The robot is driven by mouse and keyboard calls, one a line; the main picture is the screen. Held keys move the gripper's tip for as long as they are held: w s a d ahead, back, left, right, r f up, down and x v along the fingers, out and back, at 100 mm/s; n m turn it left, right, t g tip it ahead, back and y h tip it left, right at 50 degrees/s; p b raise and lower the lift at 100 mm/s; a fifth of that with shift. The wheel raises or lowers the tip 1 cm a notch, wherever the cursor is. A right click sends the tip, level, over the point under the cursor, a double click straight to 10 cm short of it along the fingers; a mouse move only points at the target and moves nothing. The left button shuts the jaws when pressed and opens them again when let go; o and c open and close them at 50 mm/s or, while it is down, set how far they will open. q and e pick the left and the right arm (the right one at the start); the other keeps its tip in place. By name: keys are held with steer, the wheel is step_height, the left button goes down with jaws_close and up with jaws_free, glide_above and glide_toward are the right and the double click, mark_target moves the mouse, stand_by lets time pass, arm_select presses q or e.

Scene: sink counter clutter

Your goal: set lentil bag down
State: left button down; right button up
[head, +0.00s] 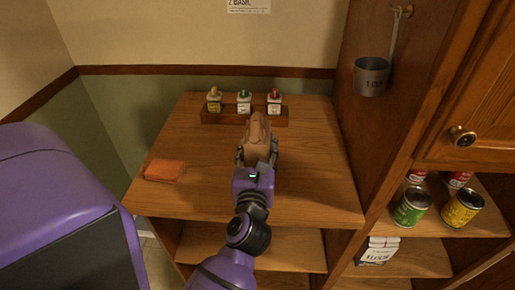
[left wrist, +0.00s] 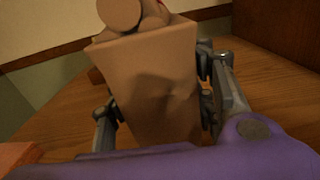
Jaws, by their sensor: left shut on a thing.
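The lentil bag is a tan-brown bag (head: 257,130) with a narrowed top, over the wooden counter top (head: 315,180) in the head view. My left gripper (head: 257,156) is shut on it, one finger on each side. In the left wrist view the bag (left wrist: 155,90) fills the middle between the fingers of my left gripper (left wrist: 160,118), and looks roughly upright. Its base is hidden, so I cannot tell whether it touches the counter. My right gripper is not in view.
A wooden rack (head: 222,118) with several small bottles stands behind the bag. An orange sponge-like block (head: 165,171) lies at left. The counter's right side is clear. A metal cup (head: 371,76) hangs at right; cans (head: 411,207) and a flour packet (head: 376,253) sit on lower shelves.

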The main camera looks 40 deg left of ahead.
mark_target(258, 120)
arm_select(q)
steer(key=shift+r, duration=0.35)
step_height(258, 120, up, 5)
steer(key=shift+f+p, duration=0.1)
steer(key=shift+p, duration=0.65)
step_height(258, 120, up, 4)
steer(key=shift+f+p, duration=0.1)
steer(key=shift+p, duration=0.35)
steer(key=shift+r, duration=0.5)
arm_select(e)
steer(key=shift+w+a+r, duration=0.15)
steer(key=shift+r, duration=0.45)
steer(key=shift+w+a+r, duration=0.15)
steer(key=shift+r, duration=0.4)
